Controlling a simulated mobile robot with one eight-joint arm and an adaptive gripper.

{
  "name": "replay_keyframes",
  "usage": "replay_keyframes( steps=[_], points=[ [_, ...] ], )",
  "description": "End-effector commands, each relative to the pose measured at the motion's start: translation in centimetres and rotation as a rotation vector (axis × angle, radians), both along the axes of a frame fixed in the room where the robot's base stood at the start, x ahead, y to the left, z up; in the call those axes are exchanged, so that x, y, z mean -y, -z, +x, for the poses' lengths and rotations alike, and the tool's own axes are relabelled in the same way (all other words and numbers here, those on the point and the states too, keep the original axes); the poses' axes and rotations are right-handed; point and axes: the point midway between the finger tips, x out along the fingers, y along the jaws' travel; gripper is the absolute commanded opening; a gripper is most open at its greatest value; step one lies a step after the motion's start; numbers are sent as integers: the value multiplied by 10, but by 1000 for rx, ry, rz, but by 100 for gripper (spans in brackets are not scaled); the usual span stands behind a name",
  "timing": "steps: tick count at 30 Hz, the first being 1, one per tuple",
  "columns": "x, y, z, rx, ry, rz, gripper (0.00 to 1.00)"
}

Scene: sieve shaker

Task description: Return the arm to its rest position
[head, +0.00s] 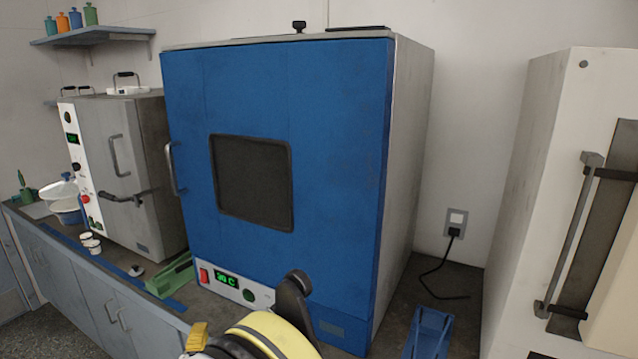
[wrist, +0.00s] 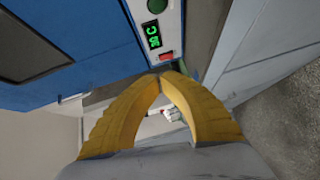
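My gripper (wrist: 162,76) has two curved yellow fingers in the wrist view. Their tips meet with nothing visible held between them, and the gap behind the tips is empty. The fingertips appear just in front of the lower panel of the blue oven, near its green display; I cannot tell the exact distance. In the head view, yellow and black parts of my arm (head: 268,336) show at the bottom middle, in front of the oven's base. The rest of my arm is out of view.
The large blue oven (head: 320,120) is closed, its display reading about 30 C. A smaller grey oven (head: 125,170) stands left. A white cabinet (head: 530,180) with a bar handle stands right. A blue stand (head: 429,332) is nearby.

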Motion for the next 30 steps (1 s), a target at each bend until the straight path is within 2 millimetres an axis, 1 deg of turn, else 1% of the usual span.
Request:
replay_keyframes(
  steps=[1, 5, 8, 11, 14, 15, 16, 17, 18, 20, 21, 23, 24, 26, 27, 29, 30],
  points=[
    [13, -9, 7, -19, 23, 15, 0],
    [46, -28, 23, -79, 83, 62, 0],
    [80, -46, 35, -133, 142, 105, 0],
    [124, -66, 43, -199, 215, 166, 0],
    [184, -90, 46, -283, 311, 250, 0],
    [209, -99, 43, -319, 352, 290, 0],
    [228, -105, 40, -345, 381, 319, 0],
    [246, -110, 35, -372, 411, 351, 0],
    [270, -117, 27, -407, 451, 392, 0],
    [304, -126, 13, -455, 508, 457, 0],
    [326, -130, 1, -488, 545, 502, 0],
    [356, -135, -19, -535, 600, 571, 0],
    [374, -138, -34, -564, 634, 618, 0],
    [399, -140, -58, -608, 685, 691, 0],
    [414, -140, -75, -636, 718, 740, 0],
    [432, -140, -102, -675, 762, 818, 0],
    [443, -138, -121, -701, 792, 870, 0]
  ],
)
